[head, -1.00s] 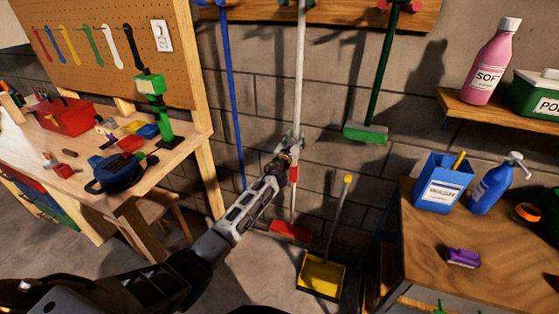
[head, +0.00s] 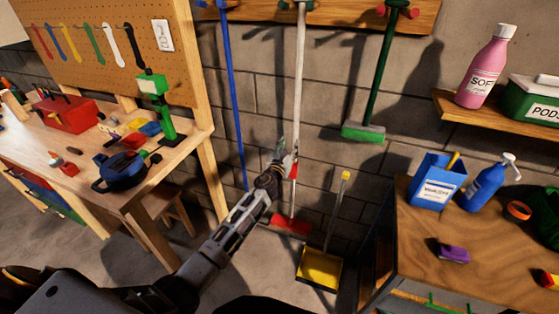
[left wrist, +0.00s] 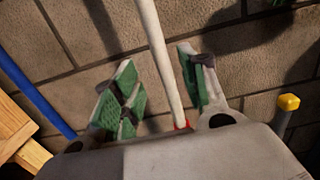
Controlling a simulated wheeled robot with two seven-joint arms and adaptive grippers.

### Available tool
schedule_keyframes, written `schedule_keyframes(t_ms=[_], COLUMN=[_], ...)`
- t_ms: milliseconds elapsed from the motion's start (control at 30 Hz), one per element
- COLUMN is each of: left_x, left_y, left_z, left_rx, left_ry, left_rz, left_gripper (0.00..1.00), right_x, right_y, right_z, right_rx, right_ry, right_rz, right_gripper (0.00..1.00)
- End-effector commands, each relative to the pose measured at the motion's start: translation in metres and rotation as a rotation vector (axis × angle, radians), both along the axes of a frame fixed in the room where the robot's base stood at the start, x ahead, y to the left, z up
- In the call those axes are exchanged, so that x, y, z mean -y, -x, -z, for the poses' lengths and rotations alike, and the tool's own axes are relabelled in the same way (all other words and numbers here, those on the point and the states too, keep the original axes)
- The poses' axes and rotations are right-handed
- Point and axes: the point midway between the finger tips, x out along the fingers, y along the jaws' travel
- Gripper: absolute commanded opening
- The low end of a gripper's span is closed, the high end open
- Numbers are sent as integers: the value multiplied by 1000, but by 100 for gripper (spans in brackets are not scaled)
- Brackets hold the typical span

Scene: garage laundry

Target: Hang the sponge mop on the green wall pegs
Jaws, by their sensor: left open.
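The sponge mop has a white pole (head: 299,90) with a red band low down and a red head (head: 291,228). It hangs near upright against the block wall. Its top runs out of the head view between the green wall pegs (head: 313,5); how it rests on them is hidden. My left gripper (head: 285,158) is beside the lower pole. In the left wrist view its green-padded fingers (left wrist: 160,90) are spread apart, with the white pole (left wrist: 163,60) showing between them and clear of both pads. My right gripper is not in view.
A blue pole (head: 231,100) hangs to the left and a green broom (head: 365,132) to the right on the rail. A yellow dustpan (head: 320,268) stands below right. The workbench (head: 190,125) is left; a wooden cabinet top (head: 500,235) with bottles is right.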

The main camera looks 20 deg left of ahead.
Motion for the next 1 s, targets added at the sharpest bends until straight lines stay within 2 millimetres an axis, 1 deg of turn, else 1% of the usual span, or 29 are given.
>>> schedule_keyframes(t_ms=[33,300,1000], left_x=[0,0,-3], left_y=[5,27,85], left_z=[-1,-3,-5], left_rx=[-2,-2,-1], left_ry=[0,1,1], left_rz=[0,1,-1], left_gripper=[43,43,43], right_x=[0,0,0], right_y=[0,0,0], right_z=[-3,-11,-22], right_rx=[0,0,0], right_ry=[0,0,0], right_rz=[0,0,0], right_gripper=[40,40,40])
